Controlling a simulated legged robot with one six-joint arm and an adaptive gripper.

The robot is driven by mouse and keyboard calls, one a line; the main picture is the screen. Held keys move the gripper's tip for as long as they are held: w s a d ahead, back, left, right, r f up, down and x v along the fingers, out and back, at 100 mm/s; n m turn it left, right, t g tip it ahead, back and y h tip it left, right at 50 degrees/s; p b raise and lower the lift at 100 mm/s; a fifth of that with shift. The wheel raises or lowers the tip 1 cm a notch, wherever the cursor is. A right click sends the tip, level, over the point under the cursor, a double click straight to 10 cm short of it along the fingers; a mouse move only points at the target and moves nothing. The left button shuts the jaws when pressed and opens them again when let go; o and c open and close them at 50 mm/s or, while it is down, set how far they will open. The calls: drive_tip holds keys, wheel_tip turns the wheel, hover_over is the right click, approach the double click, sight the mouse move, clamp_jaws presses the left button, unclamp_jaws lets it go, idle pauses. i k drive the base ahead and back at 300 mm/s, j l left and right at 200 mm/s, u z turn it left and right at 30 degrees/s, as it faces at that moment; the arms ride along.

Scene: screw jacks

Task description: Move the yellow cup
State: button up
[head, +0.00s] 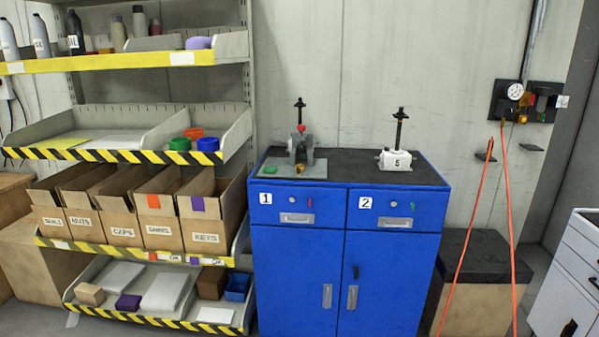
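I cannot make out a yellow cup in the head view. On the middle shelf (115,157) stand a green cup (180,144), an orange-red cup (194,133) and a blue cup (208,144), close together in the right bay. A flat yellow item (62,142) lies in the left bay of that shelf; it does not look like a cup. My gripper is not in view.
A blue cabinet (300,265) has two screw jacks on its black top: a grey one (301,148) on a plate and a white one (396,160) marked 5. Cardboard bins (112,223) fill the lower shelf. An orange hose (465,240) hangs at right.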

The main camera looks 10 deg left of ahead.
sight(299, 169)
drive_tip(key=i+j, duration=0.3)
drive_tip(key=i, duration=0.15)
drive_tip(key=i+j, duration=0.25)
drive_tip(key=i, duration=0.25)
drive_tip(key=i+j, duration=0.3)
drive_tip(key=i, duration=0.15)
drive_tip(key=i+j, duration=0.25)
drive_tip(key=i, duration=0.25)
drive_tip(key=i+j, duration=0.3)
drive_tip(key=i, duration=0.15)
